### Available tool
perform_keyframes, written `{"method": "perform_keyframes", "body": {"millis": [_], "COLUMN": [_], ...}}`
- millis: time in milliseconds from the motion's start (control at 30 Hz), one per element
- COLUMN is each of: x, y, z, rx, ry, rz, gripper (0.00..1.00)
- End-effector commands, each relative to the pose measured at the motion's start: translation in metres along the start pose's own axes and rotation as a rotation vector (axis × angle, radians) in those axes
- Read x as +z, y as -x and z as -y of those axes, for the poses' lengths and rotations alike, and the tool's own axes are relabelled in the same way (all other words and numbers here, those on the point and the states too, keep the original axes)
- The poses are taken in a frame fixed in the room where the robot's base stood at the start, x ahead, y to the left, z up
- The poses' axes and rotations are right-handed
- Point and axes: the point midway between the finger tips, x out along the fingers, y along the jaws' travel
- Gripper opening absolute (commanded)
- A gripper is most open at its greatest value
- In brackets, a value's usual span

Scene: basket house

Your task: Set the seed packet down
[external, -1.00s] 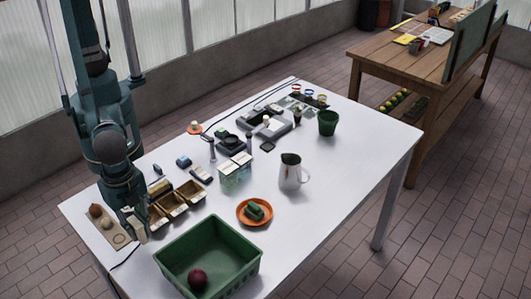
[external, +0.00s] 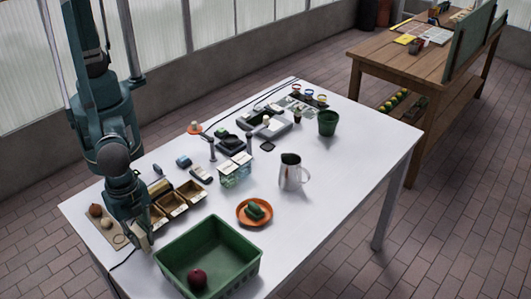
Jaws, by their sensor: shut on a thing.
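An orange plate (external: 240,214) and a pitcher (external: 292,173) stand farther off.

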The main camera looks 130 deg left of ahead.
Motion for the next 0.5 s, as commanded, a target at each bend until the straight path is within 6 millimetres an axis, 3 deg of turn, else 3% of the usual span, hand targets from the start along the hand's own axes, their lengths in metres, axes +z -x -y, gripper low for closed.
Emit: {"method": "perform_keyframes", "body": {"millis": [300, 333, 400, 500], "x": [-0.0001, -0.0001, -0.0001, -0.0001], "y": [-0.0041, -0.0033, -0.0029, -0.0028], "z": [0.0, 0.0, 0.0, -0.0001], "rx": [0.0, 0.0, 0.0, 0.0], "ry": [0.0, 0.0, 0.0, 0.0], "rz": [0.0, 0.0, 0.0, 0.0], "gripper": [0.07, 0.19, 0.28, 0.3]}}
